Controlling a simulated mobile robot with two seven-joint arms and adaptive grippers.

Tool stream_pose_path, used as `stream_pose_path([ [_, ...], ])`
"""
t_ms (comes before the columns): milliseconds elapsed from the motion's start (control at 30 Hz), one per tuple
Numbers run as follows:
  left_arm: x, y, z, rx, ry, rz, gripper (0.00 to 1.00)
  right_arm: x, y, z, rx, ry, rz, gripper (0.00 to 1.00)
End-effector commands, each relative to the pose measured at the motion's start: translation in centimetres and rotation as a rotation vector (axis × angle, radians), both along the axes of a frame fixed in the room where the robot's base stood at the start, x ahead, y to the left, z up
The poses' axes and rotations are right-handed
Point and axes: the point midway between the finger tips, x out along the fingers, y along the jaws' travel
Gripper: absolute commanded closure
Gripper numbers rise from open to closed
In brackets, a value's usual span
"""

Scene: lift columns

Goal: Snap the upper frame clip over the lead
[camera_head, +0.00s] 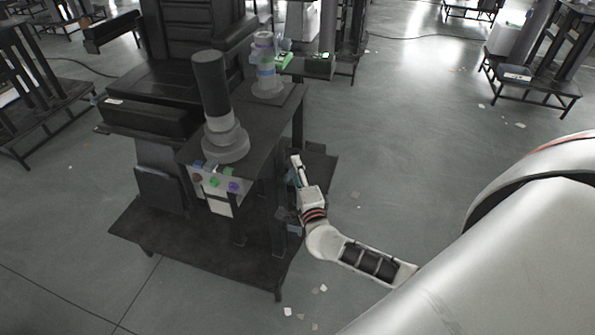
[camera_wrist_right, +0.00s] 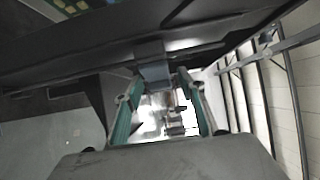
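My right gripper (camera_head: 297,164) is beside the right side of a dark workstation (camera_head: 262,122), just below the level of its top. In the right wrist view my right gripper (camera_wrist_right: 159,80) shows two teal-padded fingers spread apart, with no thing held between them. A small grey-blue block (camera_wrist_right: 153,71) hangs under a dark frame edge (camera_wrist_right: 200,48), just beyond the fingertips. I cannot tell whether this block is the upper frame clip. I cannot pick out the lead in either view. My left gripper is not in view.
The workstation carries a dark cylinder (camera_head: 211,85), a pale post (camera_head: 265,65) and a front panel with coloured knobs (camera_head: 214,183). A low dark base plate (camera_head: 180,245) spreads around its foot. Open grey floor (camera_head: 420,110) lies to the right. Other dark stands are farther back.

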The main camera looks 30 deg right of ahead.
Motion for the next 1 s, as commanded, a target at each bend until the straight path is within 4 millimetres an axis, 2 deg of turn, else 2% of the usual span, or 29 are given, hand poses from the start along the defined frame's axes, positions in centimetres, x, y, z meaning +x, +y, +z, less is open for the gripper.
stream_pose_path([
  [367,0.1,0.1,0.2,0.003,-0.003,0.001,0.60,-0.6,0.2,0.0,0.000,0.001,-0.001,0.61],
  [467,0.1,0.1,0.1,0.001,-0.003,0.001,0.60,-1.8,0.6,-0.1,0.002,0.002,-0.001,0.61],
  [800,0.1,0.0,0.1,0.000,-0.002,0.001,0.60,-8.3,2.6,-0.1,0.002,0.003,-0.001,0.61],
  [1000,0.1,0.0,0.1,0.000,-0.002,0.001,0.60,-10.7,3.4,0.0,0.001,0.001,-0.001,0.61],
])
